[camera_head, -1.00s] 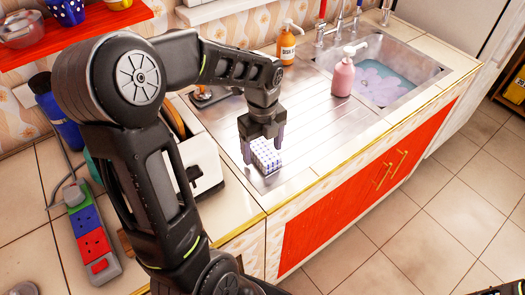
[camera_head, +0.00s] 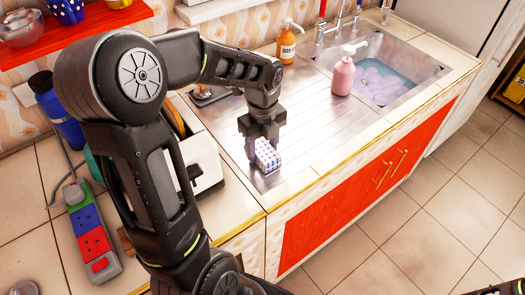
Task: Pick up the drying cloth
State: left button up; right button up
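The drying cloth (camera_head: 267,157) is a small folded white cloth with a blue-purple check. It is at the near left end of the metal draining board. My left gripper (camera_head: 262,146) points down over it, with its fingers closed in on the cloth's sides. The cloth looks pinched between the fingers and stands slightly tilted. I cannot tell whether its underside still touches the board. My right gripper is not in view; only a dark bit of what may be my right arm shows at the bottom right corner.
A toaster (camera_head: 207,165) stands left of the draining board (camera_head: 325,120). A pink soap bottle (camera_head: 343,75) and an orange bottle (camera_head: 286,45) stand near the sink (camera_head: 421,76), which holds water. A power strip (camera_head: 92,240) lies at left. The board's middle is clear.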

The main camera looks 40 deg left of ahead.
aim_at(263, 148)
pick_arm(q)
jog(key=c, duration=0.8)
notch_tip(263, 148, up, 10)
jog(key=shift+r+b, duration=0.1)
jog(key=shift+b, duration=0.2)
